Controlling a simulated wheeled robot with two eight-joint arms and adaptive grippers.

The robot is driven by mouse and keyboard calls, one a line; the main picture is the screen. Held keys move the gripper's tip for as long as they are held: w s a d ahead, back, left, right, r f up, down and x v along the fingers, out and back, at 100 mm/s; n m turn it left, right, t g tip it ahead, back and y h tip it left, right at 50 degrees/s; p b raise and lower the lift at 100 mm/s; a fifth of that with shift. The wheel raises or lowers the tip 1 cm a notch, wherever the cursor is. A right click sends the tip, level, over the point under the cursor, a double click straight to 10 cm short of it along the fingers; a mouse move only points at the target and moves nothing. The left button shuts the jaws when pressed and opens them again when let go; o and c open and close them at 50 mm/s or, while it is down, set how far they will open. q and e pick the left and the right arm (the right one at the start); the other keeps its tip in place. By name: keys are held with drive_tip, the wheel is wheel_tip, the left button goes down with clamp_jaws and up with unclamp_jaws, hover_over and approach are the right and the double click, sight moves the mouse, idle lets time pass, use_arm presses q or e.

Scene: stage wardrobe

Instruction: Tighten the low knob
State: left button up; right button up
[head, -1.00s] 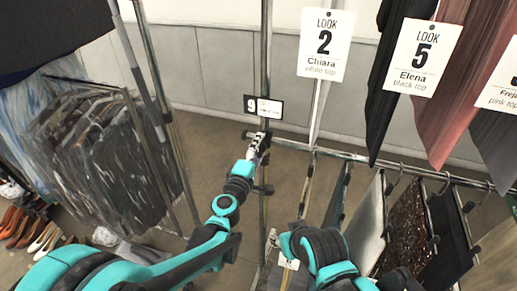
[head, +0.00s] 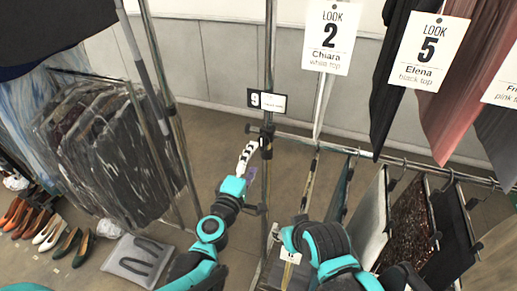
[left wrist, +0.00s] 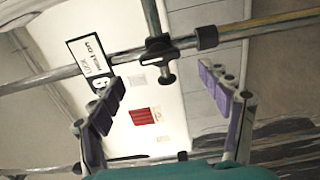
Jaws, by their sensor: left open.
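A metal rack post (head: 268,60) stands upright in the middle of the head view. A dark clamp (head: 264,132) joins it to a cross rail below a number 9 sign. A small dark low knob (head: 257,209) shows further down the post, partly beside my arm. My left gripper (head: 247,156) is open and empty, just left of the post, below the clamp. In the left wrist view a dark T-shaped knob (left wrist: 167,79) at a rail joint lies between and beyond the spread fingers, apart from them. My right arm (head: 325,245) is at lower centre; its fingers are not clear.
The number 9 sign (head: 267,101) hangs on the post. Clothes hang from the cross rail (head: 340,148) at right, with look cards above. Another rack of dark garments (head: 110,155) stands at left. Shoes (head: 48,236) and a grey cushion-like item (head: 138,262) lie on the floor.

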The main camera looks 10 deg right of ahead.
use_arm(q)
drive_tip(key=shift+v, duration=1.8)
drive_tip(key=s+a+f+m+g+y, duration=0.2)
drive_tip(key=s+a, duration=0.3)
drive_tip(key=a, duration=0.4)
drive_tip(key=s+a+f+m+g+y, duration=0.3)
drive_tip(key=s+a+f+m+y, duration=0.1)
drive_tip(key=a, duration=0.5)
drive_tip(key=s+a+f+m+g+y, duration=0.2)
drive_tip(key=s+a+f+m+y, duration=0.1)
drive_tip(key=a, duration=0.7)
drive_tip(key=s+m+y, duration=0.1)
drive_tip(key=s+m, duration=0.1)
drive_tip(key=s, duration=0.1)
drive_tip(key=shift+s+g, duration=0.4)
drive_tip(key=shift+a+f, duration=0.1)
